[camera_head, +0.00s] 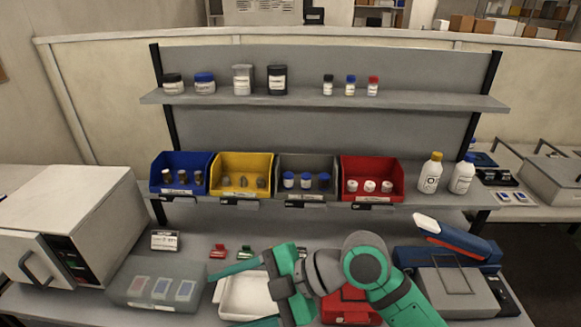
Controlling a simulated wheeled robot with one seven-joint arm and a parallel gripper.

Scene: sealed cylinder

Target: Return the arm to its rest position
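My arm, green and dark grey, reaches in from the lower right over the bench. My gripper (228,301) points left, above the white tray (232,312). Its two green fingers stand wide apart, one above and one below in the picture. No object shows between them, so it looks open and empty. The lower finger is partly cut off by the bottom edge. The arm covers part of a red case (345,306) and the right part of the tray.
A white oven-like box (85,215) and a grey translucent box (130,289) stand left. Blue, yellow (240,160), grey and red bins line the lower shelf. Bottles and jars stand on the upper shelf (420,99). A blue device (455,238) and grey box stand right.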

